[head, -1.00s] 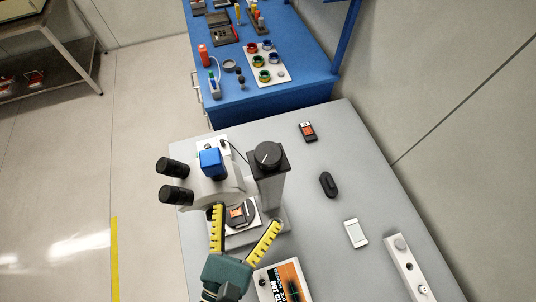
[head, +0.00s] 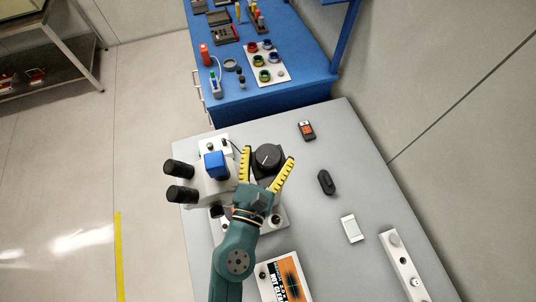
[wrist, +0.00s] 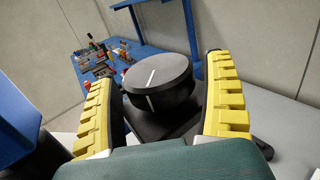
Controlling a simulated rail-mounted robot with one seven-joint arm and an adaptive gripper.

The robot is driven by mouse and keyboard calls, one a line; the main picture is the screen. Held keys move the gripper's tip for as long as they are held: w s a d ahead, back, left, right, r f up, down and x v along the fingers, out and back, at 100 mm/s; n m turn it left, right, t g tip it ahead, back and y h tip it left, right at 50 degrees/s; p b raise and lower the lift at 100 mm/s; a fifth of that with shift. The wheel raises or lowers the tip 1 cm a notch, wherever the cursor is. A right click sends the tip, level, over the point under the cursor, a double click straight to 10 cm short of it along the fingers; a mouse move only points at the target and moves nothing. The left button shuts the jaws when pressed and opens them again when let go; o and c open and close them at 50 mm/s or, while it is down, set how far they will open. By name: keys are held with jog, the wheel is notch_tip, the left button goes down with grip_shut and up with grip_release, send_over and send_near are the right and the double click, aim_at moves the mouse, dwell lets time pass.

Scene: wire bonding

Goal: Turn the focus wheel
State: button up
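The focus wheel (head: 267,158) is a black round knob with a white line on its top, on the column of the white microscope (head: 208,188). In the wrist view the wheel (wrist: 158,82) lies between the two yellow fingers, with white marks on its top and side. My gripper (head: 269,157) is open, with one finger on each side of the wheel. A gap shows between the wheel and each finger in the wrist view, so neither visibly touches it. The microscope's stage is mostly hidden under my gripper and arm.
The microscope's dark eyepieces (head: 180,181) and blue block (head: 215,164) are close to the left finger. A black oval object (head: 325,182), a white card-like object (head: 351,228) and a small orange-and-black device (head: 307,130) lie to the right.

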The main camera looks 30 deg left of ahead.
jog(key=c, duration=0.9)
jog(key=shift+r+y+p, duration=0.15)
jog(key=shift+y+p, duration=0.15)
jog(key=shift+p, duration=0.4)
jog(key=shift+c, duration=0.2)
